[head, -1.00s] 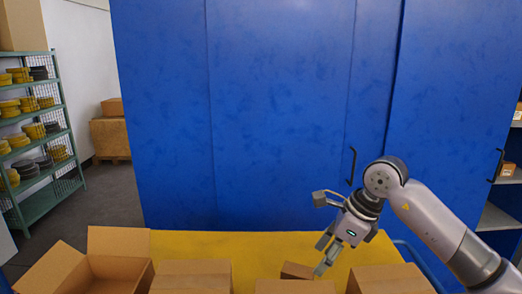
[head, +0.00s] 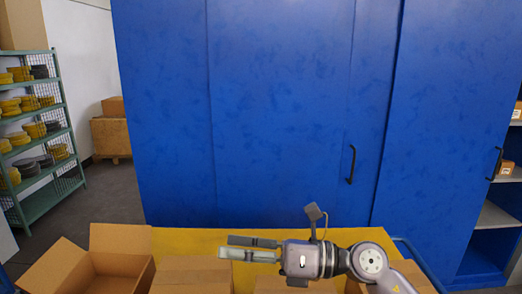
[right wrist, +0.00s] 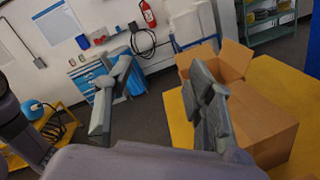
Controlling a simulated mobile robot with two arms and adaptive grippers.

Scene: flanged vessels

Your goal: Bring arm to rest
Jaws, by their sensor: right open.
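My right gripper (head: 250,247) is above the front of the yellow table (head: 185,243) in the head view, its fingers pointing left over the cardboard boxes. It is open, with nothing visible between the fingers. In the right wrist view its two grey fingers (right wrist: 160,98) stand wide apart, with the floor and a far wall showing between them. The right arm comes in from the lower right, low in the picture. My left gripper is in neither view.
An open cardboard box (head: 118,262) stands at the table's left, with another box (head: 192,275) beside it. Blue cabinet doors (head: 280,120) rise behind the table. A green shelf (head: 40,150) with yellow and black discs stands far left.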

